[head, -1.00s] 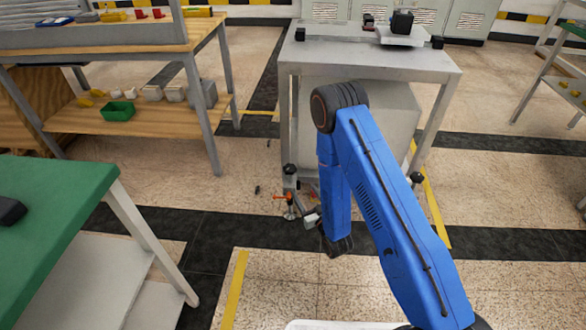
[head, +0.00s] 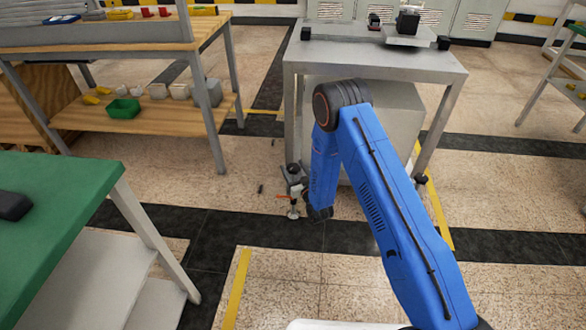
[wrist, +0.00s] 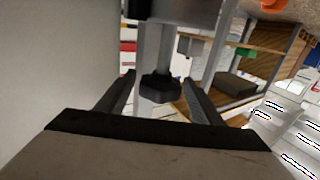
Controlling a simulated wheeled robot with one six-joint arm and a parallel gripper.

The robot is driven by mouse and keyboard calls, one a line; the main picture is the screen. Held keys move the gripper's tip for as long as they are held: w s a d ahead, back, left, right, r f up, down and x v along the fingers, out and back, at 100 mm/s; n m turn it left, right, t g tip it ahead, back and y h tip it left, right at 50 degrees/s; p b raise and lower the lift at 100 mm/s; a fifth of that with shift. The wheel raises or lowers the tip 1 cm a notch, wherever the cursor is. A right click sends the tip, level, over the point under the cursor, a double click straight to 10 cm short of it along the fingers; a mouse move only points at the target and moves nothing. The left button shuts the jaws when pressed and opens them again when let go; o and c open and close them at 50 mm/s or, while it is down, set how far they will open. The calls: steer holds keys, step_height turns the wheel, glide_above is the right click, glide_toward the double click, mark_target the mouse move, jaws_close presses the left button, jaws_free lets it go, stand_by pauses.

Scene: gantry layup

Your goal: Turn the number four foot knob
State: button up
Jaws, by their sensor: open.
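In the wrist view a dark, lobed foot knob (wrist: 160,88) sits on a pale upright stem. My gripper (wrist: 163,84) is open, with one black finger on each side of the knob. Gaps show between the knob and both fingers, and nothing is clamped. No number on the knob can be read. In the head view the near left foot (head: 293,207) of the grey metal table (head: 375,62) stands on the floor, with my wrist close to its right. My fingers are hard to make out there.
A grey cabinet-like block (head: 400,105) fills the space under the table. A wooden bench (head: 150,118) with a green bin (head: 123,108) stands at the left. A green-topped table (head: 60,200) is at the near left. Speckled floor (head: 170,165) lies between them.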

steer(key=shift+w+a, duration=0.15)
steer(key=shift+w, duration=0.1)
steer(key=c, duration=1.1)
steer(key=shift+o, duration=0.3)
steer(key=shift+h, duration=0.3)
steer(key=shift+a+m+t+h, duration=0.1)
steer(key=shift+m+t+h, duration=0.6)
steer(key=shift+m+h, duration=0.35)
steer(key=m+h, duration=0.2)
steer(key=h, duration=0.2)
steer(key=shift+t, duration=0.4)
steer(key=m+h, duration=0.2)
steer(key=h, duration=0.1)
steer(key=m+g+h, duration=0.1)
steer(key=m+h, duration=0.1)
steer(key=h, duration=0.1)
steer(key=m+h, duration=0.2)
steer(key=h, duration=0.1)
steer(key=shift+d+m+g, duration=0.25)
steer(key=shift+d+g, duration=0.05)
steer(key=shift+d, duration=0.1)
steer(key=shift+h, duration=0.45)
